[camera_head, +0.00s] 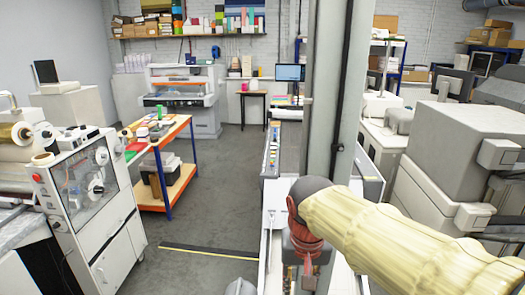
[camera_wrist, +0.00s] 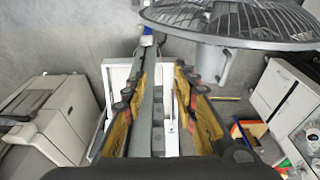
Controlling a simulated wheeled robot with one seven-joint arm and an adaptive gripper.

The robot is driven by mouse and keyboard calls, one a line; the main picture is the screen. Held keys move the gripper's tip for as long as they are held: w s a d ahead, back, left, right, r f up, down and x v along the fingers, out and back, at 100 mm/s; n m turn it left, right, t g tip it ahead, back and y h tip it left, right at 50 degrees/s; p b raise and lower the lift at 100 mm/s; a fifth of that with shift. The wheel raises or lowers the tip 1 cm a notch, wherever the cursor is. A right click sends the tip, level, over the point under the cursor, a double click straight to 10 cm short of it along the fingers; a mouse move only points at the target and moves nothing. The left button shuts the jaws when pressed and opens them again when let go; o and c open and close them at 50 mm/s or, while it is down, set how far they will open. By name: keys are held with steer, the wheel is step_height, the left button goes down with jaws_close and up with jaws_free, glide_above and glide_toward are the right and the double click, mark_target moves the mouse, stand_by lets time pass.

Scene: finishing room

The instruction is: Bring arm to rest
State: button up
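My arm, in a pale yellow sleeve, comes in from the lower right of the head view and ends in a red and dark wrist. My gripper (camera_wrist: 160,78) shows in the wrist view with its two yellow and dark fingers spread apart. A pale grey-green strip and a white panel show in the gap between them. No held object can be made out. In the head view the fingers hang low below the wrist and are partly cut off by the lower edge.
A grey post (camera_head: 327,90) stands close behind the wrist. Large grey machines (camera_head: 465,150) crowd the right. An orange-edged workbench (camera_head: 165,150) and a white cabinet machine (camera_head: 90,190) stand left. A fan (camera_wrist: 240,20) shows in the wrist view.

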steer(key=s+d+f+t+b, duration=0.3)
steer(key=s+d+f+b, duration=0.5)
steer(key=s, duration=0.6)
step_height(320, 180, down, 3)
steer(key=d, duration=0.2)
steer(key=shift+s+d+f+n+b, duration=0.15)
steer(key=shift+s+d+n+b, duration=0.15)
steer(key=shift+d+b, duration=0.1)
